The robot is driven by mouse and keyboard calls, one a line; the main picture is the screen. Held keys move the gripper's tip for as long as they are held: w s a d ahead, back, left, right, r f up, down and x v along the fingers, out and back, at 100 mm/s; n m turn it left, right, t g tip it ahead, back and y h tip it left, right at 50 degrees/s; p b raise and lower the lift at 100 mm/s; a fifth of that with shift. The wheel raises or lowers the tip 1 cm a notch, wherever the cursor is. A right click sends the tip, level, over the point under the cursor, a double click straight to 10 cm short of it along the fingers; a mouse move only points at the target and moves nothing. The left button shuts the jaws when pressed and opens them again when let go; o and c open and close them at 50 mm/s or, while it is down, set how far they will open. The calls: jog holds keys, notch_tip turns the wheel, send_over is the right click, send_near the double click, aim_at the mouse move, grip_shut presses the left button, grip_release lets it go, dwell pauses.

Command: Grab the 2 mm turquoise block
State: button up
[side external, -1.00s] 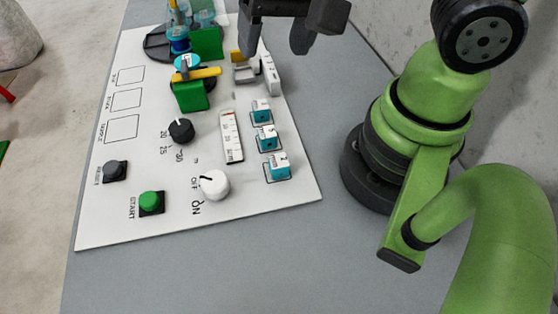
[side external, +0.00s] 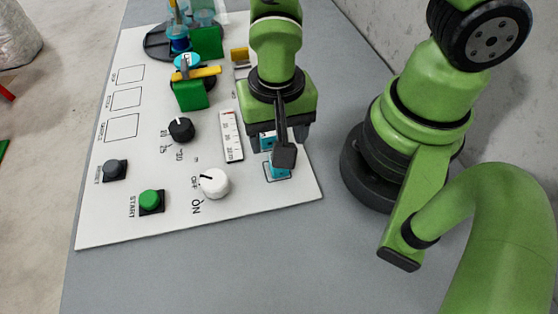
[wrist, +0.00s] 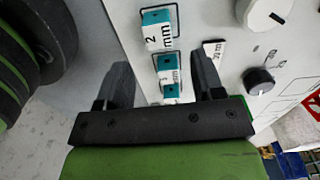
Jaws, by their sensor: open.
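The 2 mm turquoise block (wrist: 157,30), turquoise on top with a white face lettered "2 mm", sits in an outlined spot at the top of the wrist view. In the side view it is the front block (side external: 277,171) of the row, partly covered by my gripper's dark parts. My gripper (wrist: 164,75) is open and empty. In the wrist view its fingers flank the middle turquoise block (wrist: 168,65), with the 2 mm block beyond the fingertips. In the side view my gripper (side external: 278,142) is above the row. Whether its fingers touch anything cannot be told.
A third turquoise block (wrist: 171,91) is partly hidden near the gripper body. A white scale strip (side external: 231,136), a white knob (side external: 214,183) and a black knob (side external: 181,130) stand left of the row. The board's front right corner is clear.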

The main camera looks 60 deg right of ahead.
jog(key=shift+s+a+f, duration=0.15)
jog(key=shift+f, duration=1.1)
jog(key=shift+s+a+f, duration=0.1)
jog(key=shift+f, duration=1.15)
jog(key=c, duration=1)
